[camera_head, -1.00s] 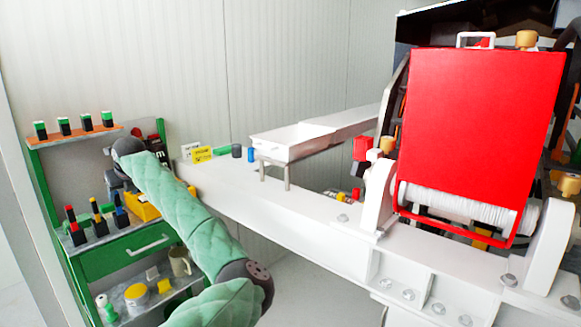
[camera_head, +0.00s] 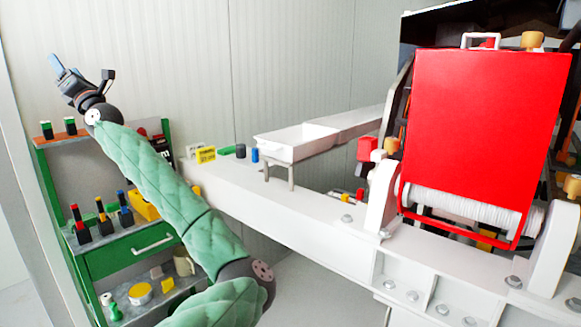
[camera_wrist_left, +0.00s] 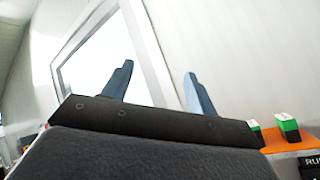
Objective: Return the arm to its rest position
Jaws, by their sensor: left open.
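My left arm, in a green padded sleeve, reaches up from the bottom of the head view toward the upper left. My left gripper (camera_head: 62,70) is raised above the green shelf unit (camera_head: 118,247), pointing up and left. In the left wrist view its two blue-grey fingers (camera_wrist_left: 155,88) stand apart with nothing between them. Pale wall and a white-framed panel (camera_wrist_left: 105,60) lie beyond the fingers. My right arm and gripper do not show.
An orange shelf (camera_head: 62,137) with green-topped items sits close below the gripper. Several dark tools (camera_head: 100,220) stand on the shelf lower down. A white beam (camera_head: 290,215) with a white tray (camera_head: 290,147) and a red panel (camera_head: 485,125) fill the right. The wall area above is clear.

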